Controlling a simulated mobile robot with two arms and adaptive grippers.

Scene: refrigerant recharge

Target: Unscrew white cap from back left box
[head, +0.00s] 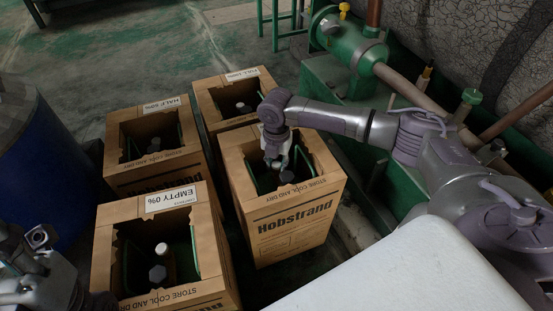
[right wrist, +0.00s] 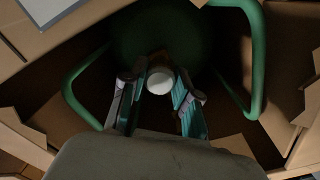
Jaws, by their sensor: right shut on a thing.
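The back left box (head: 155,178), labelled half 50%, is an open carton with a dark cylinder inside and a small pale grey top (head: 154,145). My right gripper (head: 277,158) is not at that box. It reaches down into the open front right box (head: 290,222), marked Hobstrand. In the right wrist view its fingers (right wrist: 158,95) are shut on a white cap (right wrist: 160,80) on top of a green cylinder (right wrist: 185,35). My left arm (head: 35,270) shows at the lower left edge, and its fingers cannot be made out.
The front left box (head: 165,288), labelled empty 0%, holds a cylinder with a white cap (head: 161,248). Another box (head: 228,121) stands at the back right. A blue drum (head: 38,150) is at the left. Green machinery with pipes (head: 345,40) stands behind my right arm.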

